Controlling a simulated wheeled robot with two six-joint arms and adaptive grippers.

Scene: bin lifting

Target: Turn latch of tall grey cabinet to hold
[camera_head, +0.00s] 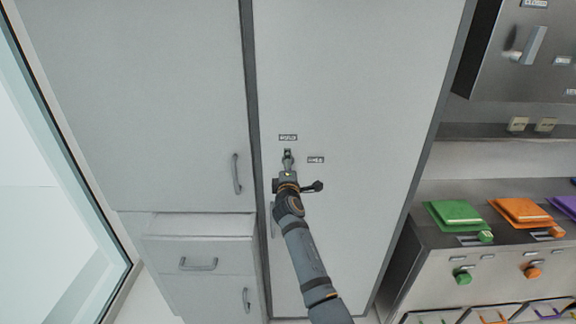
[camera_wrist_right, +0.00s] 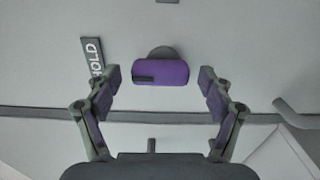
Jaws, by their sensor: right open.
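The tall grey cabinet (camera_head: 340,90) fills the middle of the head view. Its latch (camera_wrist_right: 160,73) shows in the right wrist view as a purple, rounded bar on a dark round mount, lying level across that picture. A HOLD label (camera_wrist_right: 93,62) is on the door to its left. In the head view the HOLD label (camera_head: 288,137) is just above the latch, and a second label (camera_head: 315,160), too small to read, is to its right. My right gripper (camera_head: 288,160) is open at the latch, one finger on each side with gaps. My left gripper is out of view.
A grey cabinet with a bar handle (camera_head: 237,174) and drawers (camera_head: 200,264) stands to the left. A glass panel (camera_head: 50,200) is at the far left. At the right are a steel panel with a lever (camera_head: 530,45) and a bench with green (camera_head: 455,213) and orange lids (camera_head: 525,211).

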